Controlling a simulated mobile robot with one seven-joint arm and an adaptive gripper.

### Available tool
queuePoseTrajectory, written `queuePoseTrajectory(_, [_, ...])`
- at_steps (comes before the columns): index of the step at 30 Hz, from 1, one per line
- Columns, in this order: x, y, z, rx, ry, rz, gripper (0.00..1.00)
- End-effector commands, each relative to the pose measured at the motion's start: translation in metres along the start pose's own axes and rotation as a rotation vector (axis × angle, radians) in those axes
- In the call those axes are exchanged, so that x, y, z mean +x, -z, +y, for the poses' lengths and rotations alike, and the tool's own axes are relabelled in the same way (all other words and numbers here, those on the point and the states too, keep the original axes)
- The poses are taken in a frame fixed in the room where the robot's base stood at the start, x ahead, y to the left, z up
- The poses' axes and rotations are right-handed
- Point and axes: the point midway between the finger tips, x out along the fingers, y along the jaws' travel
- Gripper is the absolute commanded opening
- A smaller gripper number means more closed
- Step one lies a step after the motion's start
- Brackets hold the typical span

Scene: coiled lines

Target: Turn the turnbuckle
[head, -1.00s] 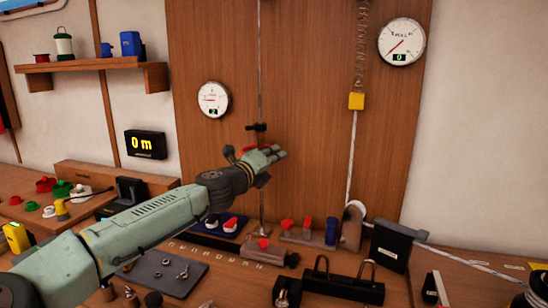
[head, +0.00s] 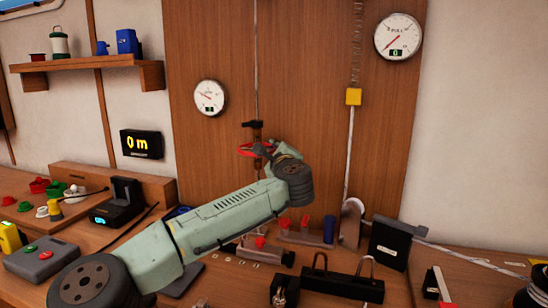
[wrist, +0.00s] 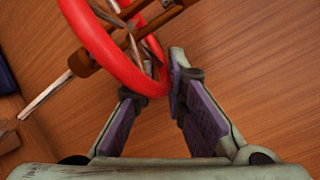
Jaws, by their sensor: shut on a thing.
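The turnbuckle (wrist: 83,62) shows in the wrist view as a brown-capped metal fitting running diagonally at the upper left, with a red ring (wrist: 98,42) around it. In the head view the red ring (head: 243,149) sits low on the vertical line, just below a black fitting (head: 252,125). My gripper (wrist: 160,92) is shut on the lower right part of the red ring, with the rim between its two purple-padded fingers. In the head view my gripper (head: 264,149) is at the ring's right side, and my wrist partly hides the line below.
A small round gauge (head: 210,97) hangs left of the line. A larger gauge (head: 398,37) and a yellow block (head: 353,97) on a spring are to the right. Red and blue parts stand on the bench below, beside a black rack (head: 342,287).

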Motion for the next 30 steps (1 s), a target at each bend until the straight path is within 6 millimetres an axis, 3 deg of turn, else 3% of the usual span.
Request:
queuePoseTrajectory(12, [0.010, 0.001, -0.008, 0.000, -0.099, -0.169, 0.00])
queuePoseTrajectory(29, [0.011, 0.000, -0.010, 0.002, -0.114, -0.197, 0.00])
queuePoseTrajectory(30, [0.011, 0.000, -0.010, 0.002, -0.114, -0.197, 0.13])
